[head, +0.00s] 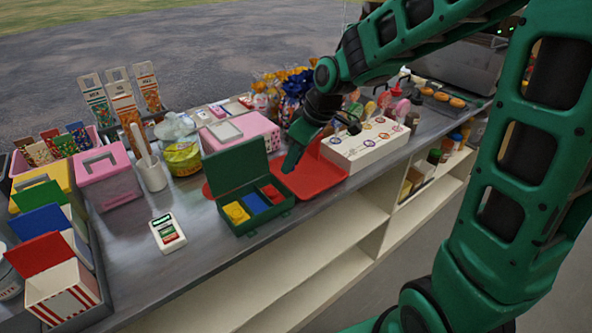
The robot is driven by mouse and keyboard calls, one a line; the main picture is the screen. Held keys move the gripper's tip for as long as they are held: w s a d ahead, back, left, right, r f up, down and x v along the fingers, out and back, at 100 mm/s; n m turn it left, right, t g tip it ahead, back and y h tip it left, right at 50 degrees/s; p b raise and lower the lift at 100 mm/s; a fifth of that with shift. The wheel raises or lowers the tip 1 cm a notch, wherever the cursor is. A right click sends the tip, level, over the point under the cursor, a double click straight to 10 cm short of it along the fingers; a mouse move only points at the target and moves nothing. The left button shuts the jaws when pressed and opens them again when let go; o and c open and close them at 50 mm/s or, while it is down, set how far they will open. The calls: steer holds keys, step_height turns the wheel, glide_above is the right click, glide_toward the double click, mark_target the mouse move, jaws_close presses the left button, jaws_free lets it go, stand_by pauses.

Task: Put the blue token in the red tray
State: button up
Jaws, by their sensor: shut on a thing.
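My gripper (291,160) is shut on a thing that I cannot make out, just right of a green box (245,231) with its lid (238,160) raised. The near finger and the lid hide what is between the fingers. The box holds yellow (236,212), blue (256,203) and red (272,194) compartments or inserts side by side. A flat red tray (318,177) lies on the counter beneath and right of my gripper, and its left end shows behind the box. I cannot pick out a separate blue token.
A white board with round sweets (362,146) stands right of the red tray. A pink box (240,132) is behind the green box. A small white device (167,232) lies at its left. Several coloured boxes (65,285) fill the counter's left end.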

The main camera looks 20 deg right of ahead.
mark_target(295, 179)
steer(key=w+d+f, duration=0.1)
steer(key=w, duration=0.1)
steer(key=w+d+f, duration=0.2)
steer(key=shift+f, duration=1.95)
steer(key=shift+s+f, duration=0.15)
steer(key=shift+f, duration=0.1)
steer(key=o, duration=1)
steer(key=shift+a+f, duration=0.1)
steer(key=shift+s, duration=0.1)
